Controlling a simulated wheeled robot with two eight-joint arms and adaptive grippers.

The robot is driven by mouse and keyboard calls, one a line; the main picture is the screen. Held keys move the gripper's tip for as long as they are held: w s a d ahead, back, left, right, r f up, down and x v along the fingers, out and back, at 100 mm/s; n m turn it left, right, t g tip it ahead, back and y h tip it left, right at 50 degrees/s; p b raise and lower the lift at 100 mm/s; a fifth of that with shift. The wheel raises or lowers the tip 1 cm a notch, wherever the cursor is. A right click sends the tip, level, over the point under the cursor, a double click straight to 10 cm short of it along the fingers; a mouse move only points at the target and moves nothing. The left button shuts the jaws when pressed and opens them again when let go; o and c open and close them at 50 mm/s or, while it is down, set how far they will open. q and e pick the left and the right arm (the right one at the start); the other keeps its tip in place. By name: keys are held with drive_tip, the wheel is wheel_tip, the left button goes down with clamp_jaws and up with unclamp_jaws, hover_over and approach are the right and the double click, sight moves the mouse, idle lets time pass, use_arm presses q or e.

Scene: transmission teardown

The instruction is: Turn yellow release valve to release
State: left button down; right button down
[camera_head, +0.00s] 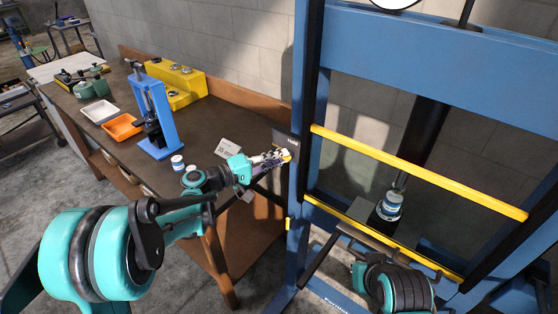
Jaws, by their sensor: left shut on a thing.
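The yellow release valve (288,154) is a small yellow piece at the lower edge of a dark label plate (285,139) on the left post of the blue press frame. My left gripper (281,156) reaches in from the left and is shut on the valve. Its fingers cover most of the valve, so the valve's angle is hard to read. The plate carries small white lettering. My right arm shows at the bottom right, but its gripper fingers are not visible.
The blue press frame (430,45) has yellow bars (410,168) across it and a white-and-blue cylindrical part (389,206) inside. The brown workbench (222,110) on the left holds a blue stand (166,125), an orange tray (111,132), a white tray (88,114) and a yellow block (188,90).

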use_arm(q)
drive_tip(key=shift+f+n, duration=0.15)
drive_tip(key=shift+n, duration=0.35)
drive_tip(key=shift+b, duration=0.3)
drive_tip(key=c, duration=1.6)
unclamp_jaws()
drive_tip(key=shift+o, duration=0.2)
drive_tip(key=shift+a, duration=0.1)
drive_tip(key=v, duration=1.1)
drive_tip(key=shift+s+a+f, duration=0.2)
drive_tip(key=shift+s+a, duration=0.05)
drive_tip(key=shift+a, duration=0.1)
